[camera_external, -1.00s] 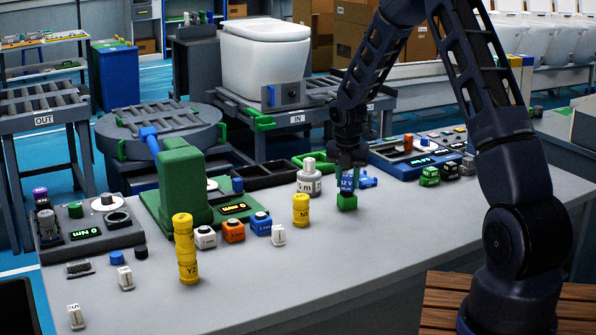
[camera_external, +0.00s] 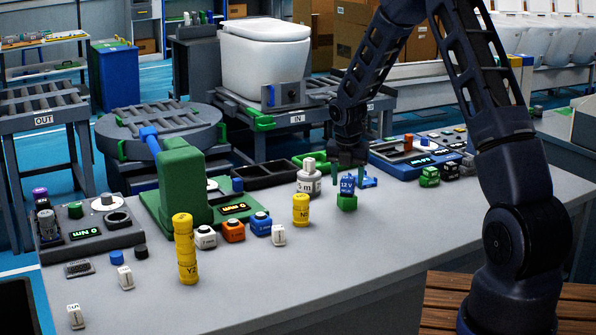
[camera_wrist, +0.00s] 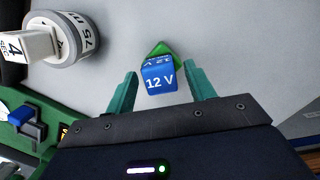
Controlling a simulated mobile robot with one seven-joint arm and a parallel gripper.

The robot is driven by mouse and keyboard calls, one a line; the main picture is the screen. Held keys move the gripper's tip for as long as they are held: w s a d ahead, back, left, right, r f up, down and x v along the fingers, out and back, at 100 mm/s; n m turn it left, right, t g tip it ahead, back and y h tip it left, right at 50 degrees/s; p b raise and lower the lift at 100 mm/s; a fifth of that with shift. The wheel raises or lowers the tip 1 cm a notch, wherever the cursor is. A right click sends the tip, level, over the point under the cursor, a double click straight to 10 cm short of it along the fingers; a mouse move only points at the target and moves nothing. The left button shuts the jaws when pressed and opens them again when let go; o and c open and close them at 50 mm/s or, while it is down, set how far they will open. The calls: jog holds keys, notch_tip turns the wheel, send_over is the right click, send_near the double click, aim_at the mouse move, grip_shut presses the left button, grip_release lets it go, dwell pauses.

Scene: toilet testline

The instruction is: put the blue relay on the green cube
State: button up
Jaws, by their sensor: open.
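The blue relay (camera_external: 347,185), marked "12 V", sits upright on top of the green cube (camera_external: 347,203) on the grey bench. In the wrist view the relay (camera_wrist: 159,78) covers most of the green cube (camera_wrist: 160,49), and only part of the cube shows beyond it. My gripper (camera_external: 347,172) is just above the relay. In the wrist view its teal fingers stand apart on either side of the relay, with gaps showing. The gripper is open.
A white-and-grey weight (camera_external: 308,181) and a yellow cylinder (camera_external: 301,210) stand left of the cube.

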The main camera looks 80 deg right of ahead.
notch_tip(320, 180, up, 11)
jog(key=a, duration=0.2)
jog(key=a+r+m+t, duration=0.1)
jog(key=a+r+m, duration=0.2)
jog(key=a+r, duration=0.5)
jog(key=w+a+r+m, duration=0.15)
jog(key=a+r, duration=0.25)
jog(key=a, duration=0.7)
jog(key=a+r+m+t, duration=0.1)
jog(key=a+r+m, duration=0.4)
jog(key=a, duration=0.5)
jog(key=s+a+r+m+t+y, duration=0.1)
jog(key=s+a+m, duration=0.3)
jog(key=s+a, duration=0.5)
jog(key=s+a+r+m+t, duration=0.1)
jog(key=s+a+r+m, duration=0.3)
jog(key=s+a, duration=0.6)
jog(key=a, duration=0.5)
jog(key=shift+s+t+y, duration=0.25)
jog(key=shift+t+y, duration=0.05)
jog(key=shift+y, duration=0.1)
